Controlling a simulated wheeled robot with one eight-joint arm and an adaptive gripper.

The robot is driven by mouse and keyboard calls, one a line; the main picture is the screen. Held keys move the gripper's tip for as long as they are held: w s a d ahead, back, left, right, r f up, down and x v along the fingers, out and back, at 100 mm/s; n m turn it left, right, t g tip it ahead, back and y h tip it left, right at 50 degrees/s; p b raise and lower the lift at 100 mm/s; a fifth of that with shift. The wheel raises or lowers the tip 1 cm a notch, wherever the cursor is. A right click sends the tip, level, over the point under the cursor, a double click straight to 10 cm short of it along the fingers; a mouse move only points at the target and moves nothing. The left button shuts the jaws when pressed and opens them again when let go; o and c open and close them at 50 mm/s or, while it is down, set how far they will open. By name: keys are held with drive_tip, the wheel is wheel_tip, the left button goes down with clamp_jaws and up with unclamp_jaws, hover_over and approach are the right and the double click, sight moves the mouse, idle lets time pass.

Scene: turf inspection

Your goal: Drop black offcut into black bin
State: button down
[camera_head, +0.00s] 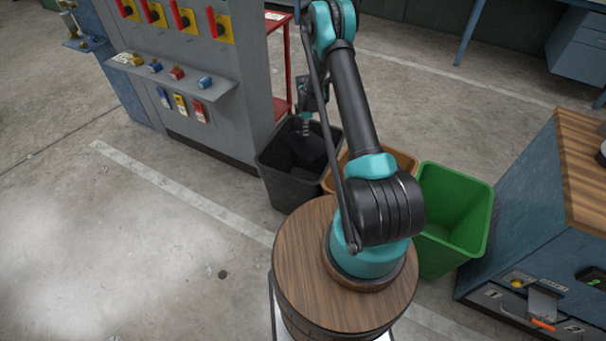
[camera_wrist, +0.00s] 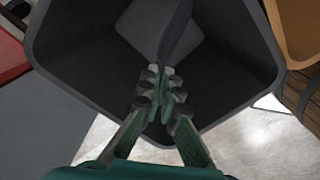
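The black bin (camera_head: 285,188) stands on the floor just beyond my wooden-topped base, beside the grey cabinet. My gripper (camera_head: 305,130) points down over the bin's mouth. In the wrist view the gripper (camera_wrist: 162,85) has its fingers close together, with the edge of the black offcut (camera_wrist: 178,35) between the tips. The offcut is a flat dark piece that hangs from the fingertips inside the bin's opening; it shows as a dark patch in the head view (camera_head: 310,150). The bin's dark inner wall (camera_wrist: 80,50) surrounds it in the wrist view. The offcut's lower end is hard to make out.
An orange bin (camera_head: 404,160) stands right of the black bin, partly hidden by my arm. A green bin (camera_head: 455,210) stands further right. The grey cabinet (camera_head: 215,100) with switches is close on the left, and a red stand (camera_head: 283,60) is behind.

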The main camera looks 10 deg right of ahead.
drive_tip(key=shift+f, duration=1.85)
drive_tip(key=c, duration=1.7)
unclamp_jaws()
drive_tip(key=shift+o, duration=0.6)
drive_tip(key=o, duration=0.5)
drive_tip(key=shift+o, duration=0.5)
drive_tip(key=o, duration=0.6)
